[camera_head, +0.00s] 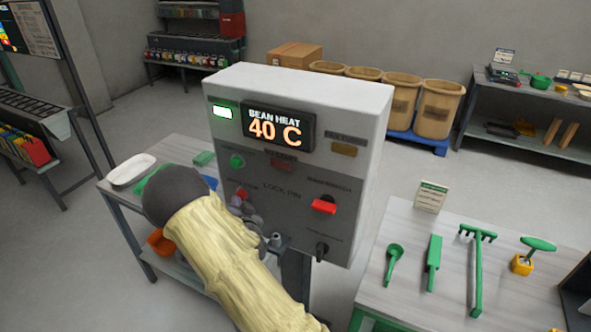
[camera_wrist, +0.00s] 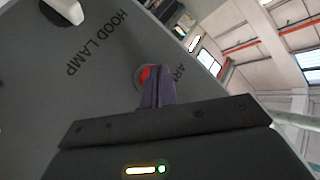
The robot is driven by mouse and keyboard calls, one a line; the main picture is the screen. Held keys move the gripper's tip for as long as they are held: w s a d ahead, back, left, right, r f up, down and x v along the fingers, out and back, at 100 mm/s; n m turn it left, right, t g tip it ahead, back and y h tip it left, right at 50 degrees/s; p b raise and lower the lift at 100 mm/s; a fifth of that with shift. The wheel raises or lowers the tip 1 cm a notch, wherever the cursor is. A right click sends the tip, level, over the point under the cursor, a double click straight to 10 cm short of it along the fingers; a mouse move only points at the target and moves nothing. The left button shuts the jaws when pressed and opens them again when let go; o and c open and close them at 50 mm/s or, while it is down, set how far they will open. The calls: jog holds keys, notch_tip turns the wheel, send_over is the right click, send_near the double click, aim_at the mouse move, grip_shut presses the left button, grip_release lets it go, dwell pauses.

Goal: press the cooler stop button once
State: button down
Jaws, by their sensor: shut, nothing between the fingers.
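The grey control cabinet (camera_head: 345,110) stands in the middle of the head view, with a lit "BEAN HEAT 40 C" display (camera_head: 277,130). Its front has a green button (camera_head: 237,160), a red switch (camera_head: 323,205) and a small red control (camera_head: 242,193) beside my gripper. I cannot read a cooler stop label. In the wrist view my gripper (camera_wrist: 157,72) is shut and empty, its fingertips pointing at the panel. A round red control (camera_wrist: 145,74) shows partly behind the fingertips, near a cut-off label starting "AR". Whether they touch it I cannot tell.
In the wrist view a dark knob (camera_wrist: 62,10) sits near "HOOD LAMP". In the head view a black knob (camera_head: 321,249) is low on the cabinet. A table (camera_head: 400,222) with green tools stands at right; a side table (camera_head: 183,147) with a white tray stands at left.

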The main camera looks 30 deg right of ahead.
jog(key=s+a+b, duration=0.2)
jog(key=s+a, duration=0.1)
jog(key=a, duration=0.2)
jog(key=shift+s, duration=0.25)
dwell(0.3)
jog(key=shift+d, duration=0.1)
dwell(0.6)
jog(key=s+r+n+g+y, duration=0.1)
jog(key=s+n+g, duration=0.3)
jog(key=s, duration=0.9)
jog(key=s+d+r+n+g+y, duration=0.1)
jog(key=s+r+n+g, duration=0.2)
jog(key=s+g, duration=0.6)
jog(key=s+n, duration=0.2)
jog(key=s, duration=0.3)
jog(key=shift+d+r+g+y, duration=0.25)
jog(key=shift+d+g+y, duration=0.05)
